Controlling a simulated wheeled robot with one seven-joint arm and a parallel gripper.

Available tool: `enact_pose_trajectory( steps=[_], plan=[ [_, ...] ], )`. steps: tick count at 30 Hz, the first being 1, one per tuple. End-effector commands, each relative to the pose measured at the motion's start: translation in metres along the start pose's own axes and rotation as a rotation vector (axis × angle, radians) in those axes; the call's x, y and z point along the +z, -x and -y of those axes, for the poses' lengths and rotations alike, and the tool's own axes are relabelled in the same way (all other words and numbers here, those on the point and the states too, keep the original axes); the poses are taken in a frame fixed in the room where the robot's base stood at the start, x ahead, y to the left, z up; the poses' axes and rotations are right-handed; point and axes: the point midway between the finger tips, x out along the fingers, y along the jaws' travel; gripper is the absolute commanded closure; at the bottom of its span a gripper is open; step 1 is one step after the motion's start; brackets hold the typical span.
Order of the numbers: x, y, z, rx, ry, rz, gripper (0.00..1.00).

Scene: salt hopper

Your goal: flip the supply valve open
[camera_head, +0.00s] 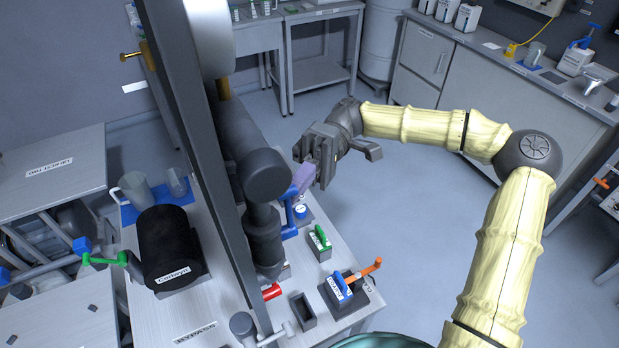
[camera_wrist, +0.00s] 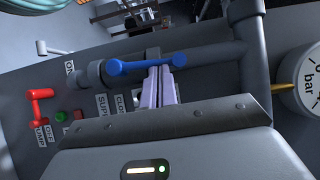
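The supply valve has a blue lever (camera_wrist: 148,66) on a grey pipe body in the wrist view. It lies roughly across that picture, above plates reading "SUPPLY" and "CLOSE", the latter partly covered. My gripper (camera_wrist: 160,74) has its two lilac fingers side by side with almost no gap. Their tips are at the lever's lower edge in the picture; I cannot tell whether they touch it. In the head view my gripper (camera_head: 300,184) reaches in from the right beside the blue lever (camera_head: 290,212), which is partly hidden by dark pipework.
A red lever (camera_wrist: 40,104) and a pressure gauge (camera_wrist: 300,84) flank the valve. A dark upright panel (camera_head: 205,160) and thick pipe (camera_head: 262,240) stand close to my gripper. A green-handled block (camera_head: 319,241) and orange lever (camera_head: 363,271) sit nearby. Floor at right is clear.

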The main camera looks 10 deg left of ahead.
Motion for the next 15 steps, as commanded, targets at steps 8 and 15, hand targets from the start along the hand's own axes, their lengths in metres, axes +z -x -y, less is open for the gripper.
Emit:
enact_pose_trajectory(
  steps=[8,15],
  plan=[
    [-0.0026,-0.008,0.0008,0.017,0.026,0.021,1.0],
    [-0.0027,-0.0083,0.0008,0.018,0.026,0.021,1.0]
  ],
)
